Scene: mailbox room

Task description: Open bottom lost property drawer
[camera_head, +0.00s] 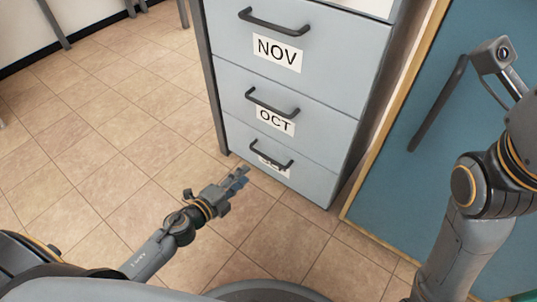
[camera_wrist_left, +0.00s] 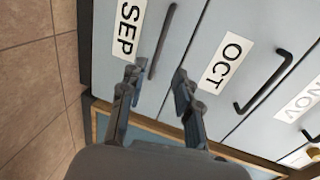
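The bottom drawer (camera_head: 306,185), labelled SEP, is shut in a grey-blue cabinet. Its dark bar handle (camera_head: 271,152) partly covers the label in the head view. In the left wrist view the handle (camera_wrist_left: 163,42) and SEP label (camera_wrist_left: 129,25) show sideways. My left gripper (camera_head: 240,175) is low in front of the cabinet, to the left of and below the handle in the picture. In the left wrist view its two fingers (camera_wrist_left: 154,85) are apart with nothing between the tips; the handle lies beyond them, not gripped.
The drawers labelled OCT (camera_head: 278,122) and NOV (camera_head: 279,52) above are shut, each with a bar handle. A blue panel with a wooden edge (camera_head: 398,125) stands right of the cabinet. Tiled floor (camera_head: 120,130) is clear on the left.

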